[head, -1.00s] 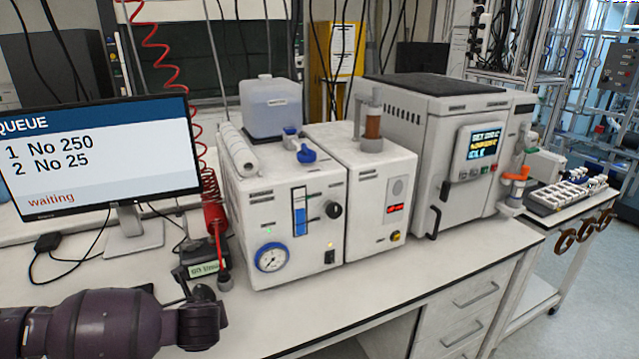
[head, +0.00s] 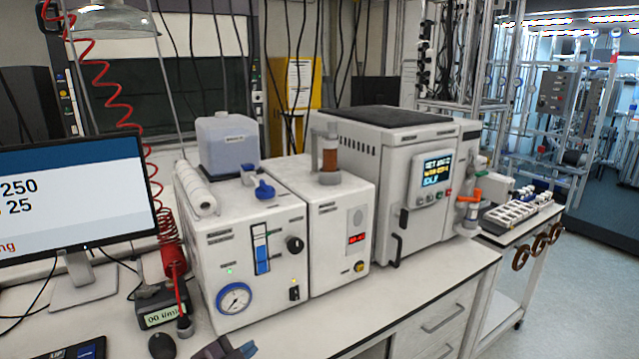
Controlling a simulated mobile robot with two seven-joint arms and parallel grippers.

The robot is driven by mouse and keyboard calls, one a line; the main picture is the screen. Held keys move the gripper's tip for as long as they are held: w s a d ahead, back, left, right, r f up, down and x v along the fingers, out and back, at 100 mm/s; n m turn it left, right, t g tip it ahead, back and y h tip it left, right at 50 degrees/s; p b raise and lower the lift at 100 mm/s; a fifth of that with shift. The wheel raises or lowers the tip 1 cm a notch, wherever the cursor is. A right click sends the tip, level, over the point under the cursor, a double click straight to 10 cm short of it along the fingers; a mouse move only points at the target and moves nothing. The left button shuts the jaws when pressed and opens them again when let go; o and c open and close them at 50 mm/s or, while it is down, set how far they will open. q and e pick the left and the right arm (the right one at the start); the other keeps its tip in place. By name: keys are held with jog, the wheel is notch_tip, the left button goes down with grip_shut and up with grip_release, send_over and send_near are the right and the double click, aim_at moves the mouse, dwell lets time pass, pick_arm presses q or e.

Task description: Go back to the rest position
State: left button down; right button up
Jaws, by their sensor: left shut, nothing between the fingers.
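My left gripper (head: 228,349) shows only in part, at the bottom edge of the head view. It is dark purple, shut and empty. It is low over the bench, in front of the white box with the round gauge (head: 234,298), and seems apart from it. The rest of my left arm is cut off by the frame. My right gripper is out of view.
A monitor (head: 70,205) stands at the left, with a small display box (head: 160,305) near a red coiled hose (head: 172,258). A second white box (head: 330,225) and a large grey reactor unit (head: 405,170) stand further right. Bare bench (head: 420,290) lies before them.

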pick_arm(q)
jog(key=s+a+f+n+y, duration=0.3)
jog(key=s+a+f+n, duration=0.3)
jog(key=s, duration=0.5)
jog(key=s+a+f+n+g+y, duration=0.1)
jog(key=s+a+f+n+y, duration=0.3)
jog(key=s+f, duration=0.7)
jog(key=a+n, duration=0.2)
jog(key=a, duration=0.1)
jog(key=shift+s+a+f+n, duration=0.25)
jog(key=shift+a+f+n, duration=0.05)
jog(key=shift+a+n, duration=0.1)
